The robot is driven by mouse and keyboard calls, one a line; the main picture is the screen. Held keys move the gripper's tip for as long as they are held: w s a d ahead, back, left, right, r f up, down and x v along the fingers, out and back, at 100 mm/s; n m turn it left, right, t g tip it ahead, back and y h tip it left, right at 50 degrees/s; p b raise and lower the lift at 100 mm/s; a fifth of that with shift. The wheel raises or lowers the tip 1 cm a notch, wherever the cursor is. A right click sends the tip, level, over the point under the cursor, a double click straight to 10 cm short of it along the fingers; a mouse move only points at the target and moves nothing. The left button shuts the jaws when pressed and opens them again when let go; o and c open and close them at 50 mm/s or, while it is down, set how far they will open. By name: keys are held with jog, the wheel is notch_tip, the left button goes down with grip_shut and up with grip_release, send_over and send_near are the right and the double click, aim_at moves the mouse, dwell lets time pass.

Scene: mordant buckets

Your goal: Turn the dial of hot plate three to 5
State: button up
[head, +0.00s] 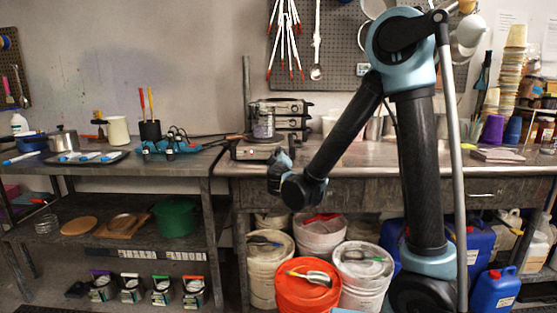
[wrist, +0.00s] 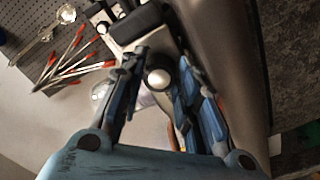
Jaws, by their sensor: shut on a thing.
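A hot plate (head: 257,150) stands at the front left end of the right-hand metal bench, with a glass vessel (head: 263,125) showing just above it. More hot plates (head: 290,106) are stacked behind. No number or dial scale is readable. My gripper (head: 281,158) is at the bench's front edge, just right of the front hot plate. In the wrist view, a round pale dial (wrist: 158,78) lies between the two blue and black fingers of my gripper (wrist: 158,74). The gripper is shut on it. The dial's pointer mark cannot be made out.
Buckets, including an orange one (head: 306,290), stand under the right bench (head: 390,166). Red-tipped tools (head: 285,45) hang on the pegboard. The floor between the benches is narrow.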

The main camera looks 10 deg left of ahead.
jog(key=m, duration=0.4)
jog(key=shift+a, duration=0.1)
jog(key=shift+m, duration=1.7)
jog(key=o, duration=1.1)
jog(key=shift+c, duration=0.2)
